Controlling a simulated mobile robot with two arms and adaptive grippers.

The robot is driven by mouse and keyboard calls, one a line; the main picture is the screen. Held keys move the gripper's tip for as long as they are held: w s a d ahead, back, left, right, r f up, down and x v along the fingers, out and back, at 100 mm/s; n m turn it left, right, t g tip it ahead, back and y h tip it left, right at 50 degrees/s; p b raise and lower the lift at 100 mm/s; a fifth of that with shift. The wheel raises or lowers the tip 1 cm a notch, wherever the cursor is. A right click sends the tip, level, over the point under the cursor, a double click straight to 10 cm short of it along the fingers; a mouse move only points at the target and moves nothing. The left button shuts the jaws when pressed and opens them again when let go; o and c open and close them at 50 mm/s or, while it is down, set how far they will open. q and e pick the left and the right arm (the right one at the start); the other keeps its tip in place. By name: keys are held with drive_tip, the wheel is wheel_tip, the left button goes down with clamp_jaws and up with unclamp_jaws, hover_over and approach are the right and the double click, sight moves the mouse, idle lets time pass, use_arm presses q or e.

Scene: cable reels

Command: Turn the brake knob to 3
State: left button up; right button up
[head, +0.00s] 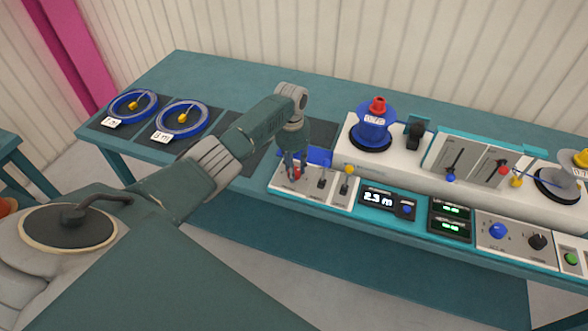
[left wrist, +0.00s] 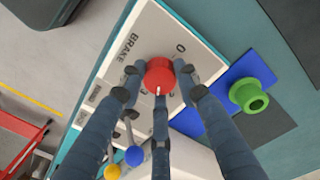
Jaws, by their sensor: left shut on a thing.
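The brake knob (head: 297,173) is red and sits on the left part of the white control panel (head: 312,197). In the left wrist view the red knob (left wrist: 159,74) is between my left gripper's fingers, beside the printed word BRAKE and a 0. A short white mark on the knob points toward the bottom of that view. My left gripper (head: 292,170) reaches down from above and is shut on the knob; its fingers (left wrist: 158,90) hide part of the dial scale. I cannot read which number the mark faces. My right gripper is not in view.
A display reading 2.3 m (head: 378,199) and a blue knob (head: 498,230) are to the right. A blue reel (head: 374,130) stands behind, and two flat blue reels (head: 181,119) lie at left. A green spool-like part (left wrist: 249,95) is close to the fingers.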

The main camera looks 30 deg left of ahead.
use_arm(q)
drive_tip(key=m, duration=0.5)
drive_tip(key=shift+m+b, duration=0.3)
drive_tip(key=shift+b, duration=0.1)
drive_tip(key=shift+m, duration=0.3)
drive_tip(key=shift+r, duration=0.1)
drive_tip(key=o, duration=1.2)
drive_tip(key=shift+c, duration=0.2)
wheel_tip(320, 180, up, 12)
drive_tip(key=shift+w+a, duration=0.15)
drive_tip(key=shift+a, duration=0.1)
